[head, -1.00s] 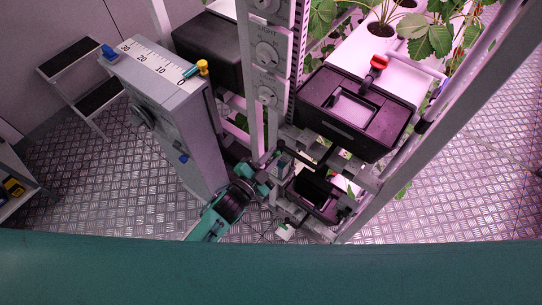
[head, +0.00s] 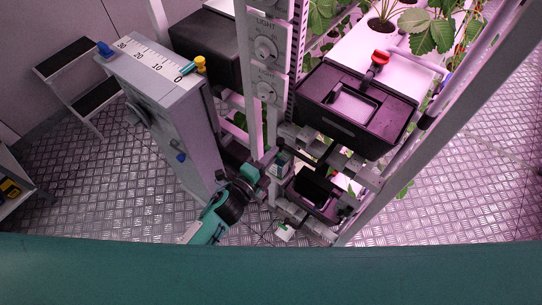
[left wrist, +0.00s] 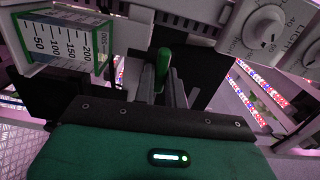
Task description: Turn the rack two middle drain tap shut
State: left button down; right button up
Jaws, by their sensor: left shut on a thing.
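In the left wrist view, a green tap handle (left wrist: 164,58) stands between the fingers of my left gripper (left wrist: 163,82). The fingers are closed around its lower part, and its top sticks out beyond them. The tap's body behind it is mostly hidden. In the head view, my left gripper (head: 271,158) reaches in at the rack's middle level, beside the front post. The handle itself is hidden there by the gripper and rack parts. My right gripper is not in view.
A gauge with a scale (left wrist: 75,40) sits left of the handle, and a light dial (left wrist: 263,28) to the right. A grey cabinet (head: 165,110) stands close left of my arm.

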pick_arm(q)
jog(key=shift+m, duration=0.4)
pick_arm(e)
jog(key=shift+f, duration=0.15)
pick_arm(q)
jog(key=shift+f, duration=0.1)
jog(key=c, duration=1.4)
grip_release()
jog(key=shift+c, duration=0.2)
jog(key=shift+s+a, duration=0.1)
jog(key=shift+s, duration=0.05)
